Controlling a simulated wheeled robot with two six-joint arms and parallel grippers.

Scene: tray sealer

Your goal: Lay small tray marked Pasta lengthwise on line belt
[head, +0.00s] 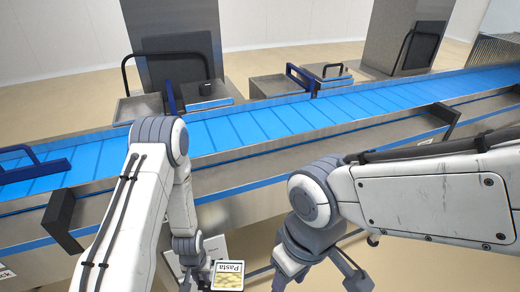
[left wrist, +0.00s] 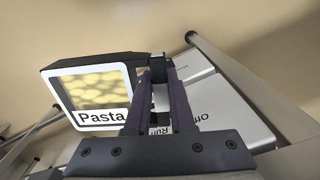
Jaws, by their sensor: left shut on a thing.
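The small tray marked Pasta (head: 229,267) has a dark rim, a clear window over yellow contents and a white label. It shows low in the head view, below the near side of the line, and in the left wrist view (left wrist: 95,63). My left gripper (head: 204,275) is shut on one edge of this tray, seen between its fingers in the left wrist view (left wrist: 158,85). My right gripper (head: 320,280) is low at centre right, its fingers apart with nothing visible between them. The blue line belt (head: 285,121) runs across the head view, beyond both grippers.
Steel rails edge the belt, with a dark bracket (head: 63,222) at the near left. A blue guide (head: 35,170) crosses the belt's left end. White printed surfaces (left wrist: 195,85) lie behind the tray in the left wrist view. The belt's middle looks clear.

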